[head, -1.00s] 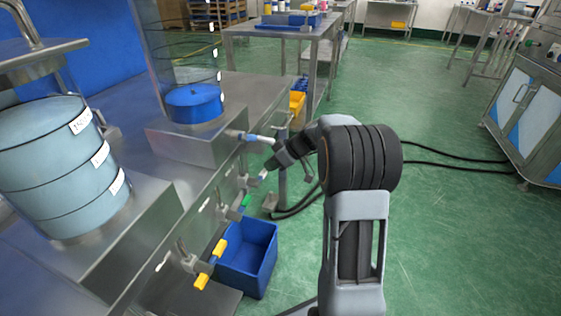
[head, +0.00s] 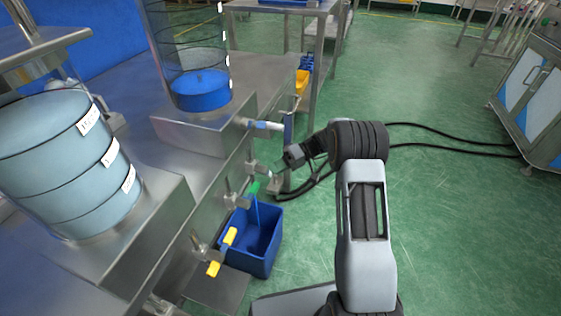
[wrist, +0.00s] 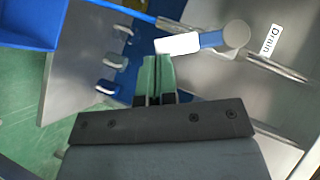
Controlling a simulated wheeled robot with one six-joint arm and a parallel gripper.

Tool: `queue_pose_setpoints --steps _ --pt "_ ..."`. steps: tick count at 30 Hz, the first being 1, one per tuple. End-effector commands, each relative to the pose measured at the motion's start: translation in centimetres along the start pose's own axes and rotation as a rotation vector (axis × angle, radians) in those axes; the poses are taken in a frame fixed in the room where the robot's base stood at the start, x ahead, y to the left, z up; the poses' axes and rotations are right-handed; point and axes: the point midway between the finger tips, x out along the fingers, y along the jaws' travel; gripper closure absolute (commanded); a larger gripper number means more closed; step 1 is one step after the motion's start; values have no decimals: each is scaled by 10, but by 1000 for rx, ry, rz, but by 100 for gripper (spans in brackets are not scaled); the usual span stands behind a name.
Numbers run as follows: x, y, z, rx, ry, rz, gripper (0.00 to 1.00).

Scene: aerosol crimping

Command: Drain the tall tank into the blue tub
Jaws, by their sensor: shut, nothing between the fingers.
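The tall tank (head: 195,45) is a clear cylinder with blue liquid (head: 200,90) in its bottom. The blue tub (head: 262,262) stands on the floor below the bench front, and its corner shows in the wrist view (wrist: 25,25). A thin blue stream (head: 254,208) runs down into the tub; a blue line (wrist: 130,10) also leaves a metal spout in the wrist view. My gripper (head: 276,173) is shut and empty at the bench front. In the wrist view its fingertips (wrist: 156,58) are by a white-tipped blue lever (wrist: 178,44), near a "Drain" label (wrist: 270,40); contact is unclear.
A wide tank of pale blue liquid (head: 65,165) stands at left. Yellow-handled valve (head: 222,250) and a white-handled valve (head: 262,125) stick out of the bench front. Black hoses (head: 450,145) cross the green floor.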

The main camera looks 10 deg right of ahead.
Motion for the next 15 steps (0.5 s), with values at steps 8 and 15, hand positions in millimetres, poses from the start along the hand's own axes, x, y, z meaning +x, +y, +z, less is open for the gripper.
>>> queue_pose_setpoints --steps 8,15 --pt "9 6 7 2 0 -1 100" --pt "12 8 10 1 2 1 100"
